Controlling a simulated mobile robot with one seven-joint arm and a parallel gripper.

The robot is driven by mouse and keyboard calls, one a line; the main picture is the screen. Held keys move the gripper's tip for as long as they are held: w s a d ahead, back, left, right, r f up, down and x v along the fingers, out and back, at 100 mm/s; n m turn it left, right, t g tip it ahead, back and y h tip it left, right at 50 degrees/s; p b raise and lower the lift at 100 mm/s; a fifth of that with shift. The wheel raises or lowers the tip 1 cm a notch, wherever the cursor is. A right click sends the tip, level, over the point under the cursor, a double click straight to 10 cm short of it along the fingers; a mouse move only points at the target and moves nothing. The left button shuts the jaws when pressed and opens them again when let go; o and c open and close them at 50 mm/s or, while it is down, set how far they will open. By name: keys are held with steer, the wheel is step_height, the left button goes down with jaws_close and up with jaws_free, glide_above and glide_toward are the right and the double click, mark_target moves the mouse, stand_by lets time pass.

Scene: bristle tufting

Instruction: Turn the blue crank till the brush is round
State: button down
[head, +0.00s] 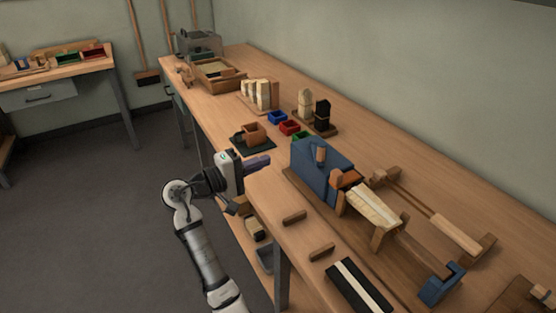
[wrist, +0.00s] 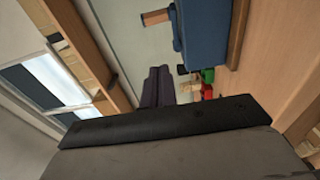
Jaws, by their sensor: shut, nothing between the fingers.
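A blue machine housing (head: 318,168) stands on the bench, with a wooden knob (head: 320,155) on its near face. In the wrist view the housing (wrist: 205,35) is at the top, with a wooden knob (wrist: 155,17) sticking out to its left. I cannot tell for certain which part is the crank; a smaller blue piece (head: 440,284) sits at the machine's right end. A pale slatted piece (head: 374,205), possibly bristles, lies right of the housing; its roundness is unclear. My gripper (head: 268,161) is shut and empty, left of the housing and apart from it. Its fingers also show in the wrist view (wrist: 158,87).
Blue (head: 278,117), red (head: 290,128) and green small bins stand behind the housing. A wooden cup (head: 254,132) is on a dark mat beyond my gripper. Wooden blocks (head: 294,217) and a black-and-white strip (head: 358,286) lie along the near bench edge.

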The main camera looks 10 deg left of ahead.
steer(key=s+d+p+x, duration=0.1)
steer(key=s+p+x, duration=0.1)
steer(key=x, duration=0.9)
steer(key=shift+d+p, duration=0.65)
steer(key=shift+p, duration=0.05)
steer(key=shift+w+d+f, duration=0.1)
steer(key=shift+w+d, duration=0.05)
steer(key=shift+w, duration=0.05)
